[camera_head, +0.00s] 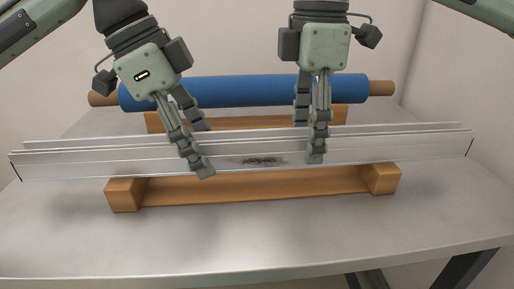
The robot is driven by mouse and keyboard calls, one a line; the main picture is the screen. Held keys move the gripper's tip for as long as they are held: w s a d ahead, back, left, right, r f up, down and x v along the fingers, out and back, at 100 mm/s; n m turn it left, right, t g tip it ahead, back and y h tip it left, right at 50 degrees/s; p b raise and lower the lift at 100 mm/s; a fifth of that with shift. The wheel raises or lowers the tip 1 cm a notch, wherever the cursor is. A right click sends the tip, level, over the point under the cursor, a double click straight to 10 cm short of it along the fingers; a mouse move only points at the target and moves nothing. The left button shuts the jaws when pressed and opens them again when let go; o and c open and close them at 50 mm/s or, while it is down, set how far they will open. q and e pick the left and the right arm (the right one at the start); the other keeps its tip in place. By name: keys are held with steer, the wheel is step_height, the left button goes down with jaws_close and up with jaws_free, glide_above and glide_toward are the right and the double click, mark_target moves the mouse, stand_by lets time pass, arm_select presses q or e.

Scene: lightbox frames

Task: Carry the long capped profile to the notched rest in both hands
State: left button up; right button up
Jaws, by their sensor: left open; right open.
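The long silvery profile (90,165) spans nearly the whole width of the head view, with a dark line near each end. It lies level across a wooden rest (250,188) with raised end blocks; whether it sits in notches is hidden. A dark scuffed mark (262,161) is on its front face, between my grippers. My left gripper (203,150) is open and tilted, with one finger in front of the profile and the other behind. My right gripper (309,142) is open and more upright, also straddling the profile. I cannot tell whether the fingers touch it.
The grey table (250,240) is clear in front and at both sides. Pale walls stand behind.

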arm_select(q)
steer(key=shift+f, duration=0.1)
arm_select(e)
steer(key=shift+f, duration=0.15)
arm_select(q)
steer(key=shift+c, duration=0.3)
arm_select(e)
steer(key=shift+c, duration=0.3)
arm_select(q)
jaws_close()
arm_select(e)
jaws_close()
